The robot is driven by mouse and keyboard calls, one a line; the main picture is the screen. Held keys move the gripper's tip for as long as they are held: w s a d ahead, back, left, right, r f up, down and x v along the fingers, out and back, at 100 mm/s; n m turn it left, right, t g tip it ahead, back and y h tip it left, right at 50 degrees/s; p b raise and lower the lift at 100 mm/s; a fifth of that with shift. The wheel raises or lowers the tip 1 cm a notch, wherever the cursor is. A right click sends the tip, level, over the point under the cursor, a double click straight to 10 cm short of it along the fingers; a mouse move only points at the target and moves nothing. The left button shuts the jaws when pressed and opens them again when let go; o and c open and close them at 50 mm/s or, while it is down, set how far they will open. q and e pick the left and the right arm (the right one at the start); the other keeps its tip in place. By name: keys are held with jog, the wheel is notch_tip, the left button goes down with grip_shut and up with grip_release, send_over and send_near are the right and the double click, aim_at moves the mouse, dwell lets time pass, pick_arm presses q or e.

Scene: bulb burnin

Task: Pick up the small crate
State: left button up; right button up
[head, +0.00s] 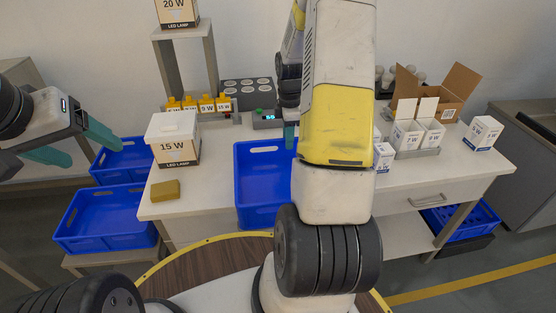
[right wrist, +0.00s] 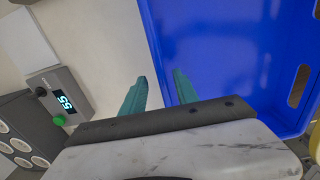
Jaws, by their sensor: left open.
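A blue crate (head: 246,209) is on the work table, at the middle front, partly hidden behind my right arm. It fills the right of the right wrist view (right wrist: 215,40). My right gripper (head: 290,136) is at its far right part; in the right wrist view the teal fingers (right wrist: 160,76) are apart, with the crate's wall edge running between them. Whether they touch the wall I cannot tell. My left gripper (head: 95,153) is open and empty at the left, above the crates there.
Two more blue crates, a rear one (head: 122,160) and a front one (head: 105,217), stand at left. A 15 W lamp box (head: 174,140) and yellow sponge (head: 165,191) are left of the table crate. A tester with a display (head: 268,119) is behind it. White boxes (head: 405,134) stand right.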

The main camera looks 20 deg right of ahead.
notch_tip(320, 180, down, 4)
jog(key=shift+s+f, duration=0.15)
grip_shut()
dwell(1.4)
